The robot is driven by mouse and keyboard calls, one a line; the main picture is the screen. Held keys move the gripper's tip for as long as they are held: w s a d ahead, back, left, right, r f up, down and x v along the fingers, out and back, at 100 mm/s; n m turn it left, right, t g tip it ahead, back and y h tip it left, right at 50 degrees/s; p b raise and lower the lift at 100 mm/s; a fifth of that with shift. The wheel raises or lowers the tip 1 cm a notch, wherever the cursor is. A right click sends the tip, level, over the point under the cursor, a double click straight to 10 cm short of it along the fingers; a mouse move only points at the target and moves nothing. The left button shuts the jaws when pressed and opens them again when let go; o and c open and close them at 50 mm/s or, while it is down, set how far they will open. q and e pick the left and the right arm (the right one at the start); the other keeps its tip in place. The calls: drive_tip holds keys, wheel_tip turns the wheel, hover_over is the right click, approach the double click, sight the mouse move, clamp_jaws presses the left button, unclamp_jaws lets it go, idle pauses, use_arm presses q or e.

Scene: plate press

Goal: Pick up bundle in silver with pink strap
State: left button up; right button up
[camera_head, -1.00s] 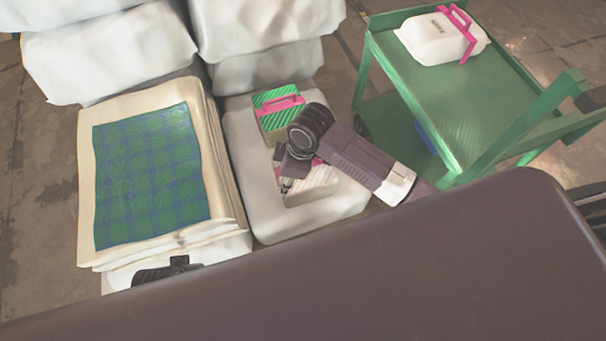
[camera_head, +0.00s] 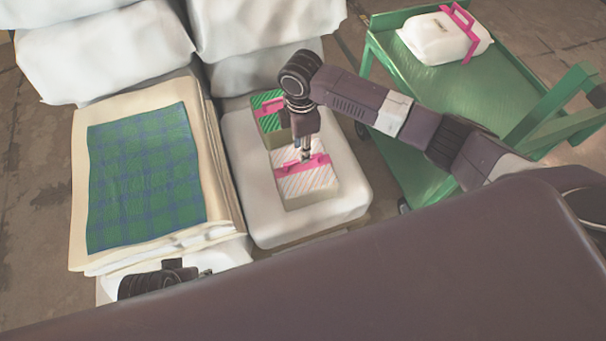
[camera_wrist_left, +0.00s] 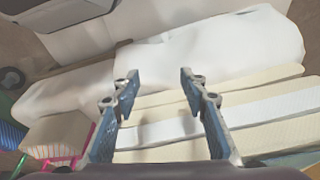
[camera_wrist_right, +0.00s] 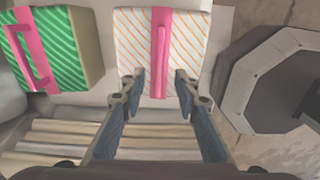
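A pale bundle with thin orange stripes and a pink strap with a raised handle (camera_head: 310,188) lies on a white wrapped block. It also shows in the right wrist view (camera_wrist_right: 190,45). My right gripper (camera_head: 306,157) is over its strap, pointing down. In the right wrist view the right gripper (camera_wrist_right: 160,84) is open, its fingers on either side of the strap's line near the handle's end; I cannot tell whether they touch it. A plain white bundle with a pink strap (camera_head: 430,42) sits on the green cart. My left gripper (camera_wrist_left: 155,85) is open and empty beside the layered stack.
A green striped bundle with a pink strap (camera_head: 267,122) adjoins the pale one; it also shows in the right wrist view (camera_wrist_right: 65,55). A layered stack with a plaid top (camera_head: 215,215) stands left. The green cart (camera_head: 468,100) stands right. White wrapped blocks (camera_head: 265,30) rise behind.

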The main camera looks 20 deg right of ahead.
sight(303, 172)
drive_tip(key=f, duration=0.1)
drive_tip(key=f+b, duration=0.1)
drive_tip(key=f, duration=0.2)
drive_tip(key=shift+d, duration=0.25)
drive_tip(key=shift+f, duration=0.35)
use_arm(q)
wheel_tip(303, 172, up, 6)
drive_tip(key=shift+s, duration=0.45)
drive_tip(key=shift+a, duration=0.1)
use_arm(e)
clamp_jaws()
drive_tip(key=shift+w+r, duration=0.1)
